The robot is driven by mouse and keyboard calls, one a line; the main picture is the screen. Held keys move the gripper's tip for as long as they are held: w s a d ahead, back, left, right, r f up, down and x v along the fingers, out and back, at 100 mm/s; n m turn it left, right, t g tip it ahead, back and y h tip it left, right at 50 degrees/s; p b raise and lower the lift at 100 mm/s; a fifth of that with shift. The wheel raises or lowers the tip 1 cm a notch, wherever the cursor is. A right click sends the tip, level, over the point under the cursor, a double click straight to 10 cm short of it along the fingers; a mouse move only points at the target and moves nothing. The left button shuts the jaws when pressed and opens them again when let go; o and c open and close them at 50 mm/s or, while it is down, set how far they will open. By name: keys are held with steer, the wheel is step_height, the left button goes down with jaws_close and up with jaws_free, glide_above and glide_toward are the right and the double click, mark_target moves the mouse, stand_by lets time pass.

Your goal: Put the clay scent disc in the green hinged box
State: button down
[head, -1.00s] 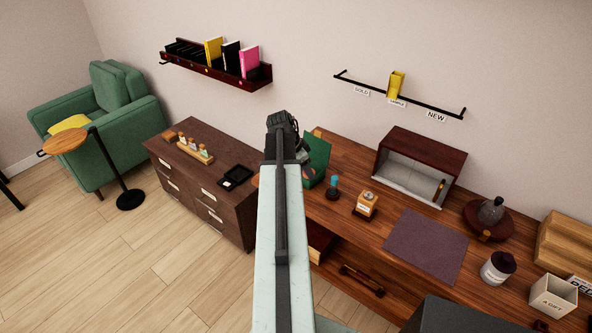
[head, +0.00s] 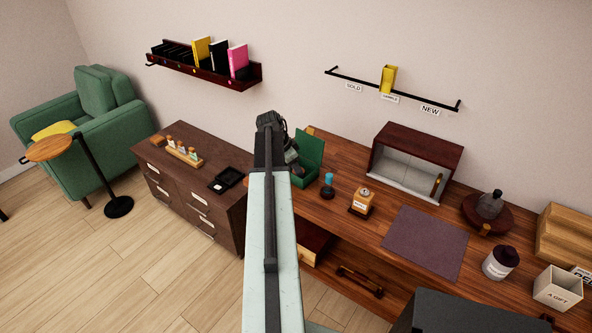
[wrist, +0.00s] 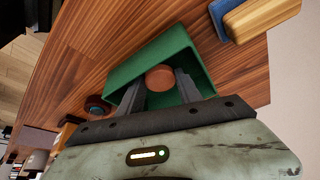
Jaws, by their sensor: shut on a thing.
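The clay scent disc (wrist: 160,78) is a round reddish-brown piece held between the two fingers of my gripper (wrist: 160,90) in the wrist view. The green hinged box (wrist: 180,38) stands open behind and around the disc in that view. In the head view the box's raised green lid (head: 311,151) shows just right of my gripper (head: 291,155). The disc is at the box opening; how far above the box floor it is, I cannot tell. My arm hides part of the box in the head view.
A teal-topped bottle (head: 328,184) stands close right of the box, with an amber bottle (head: 362,201) beyond. A dark cabinet (head: 200,200) with a black tray (head: 229,179) is on the left. The purple mat (head: 425,241) is bare.

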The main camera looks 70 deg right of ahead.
steer(key=c, duration=0.8)
jaws_free()
steer(key=shift+r+p, duration=0.45)
steer(key=shift+p, duration=0.1)
steer(key=p+v, duration=1)
steer(key=v, duration=0.1)
steer(key=shift+w+a+r, duration=0.1)
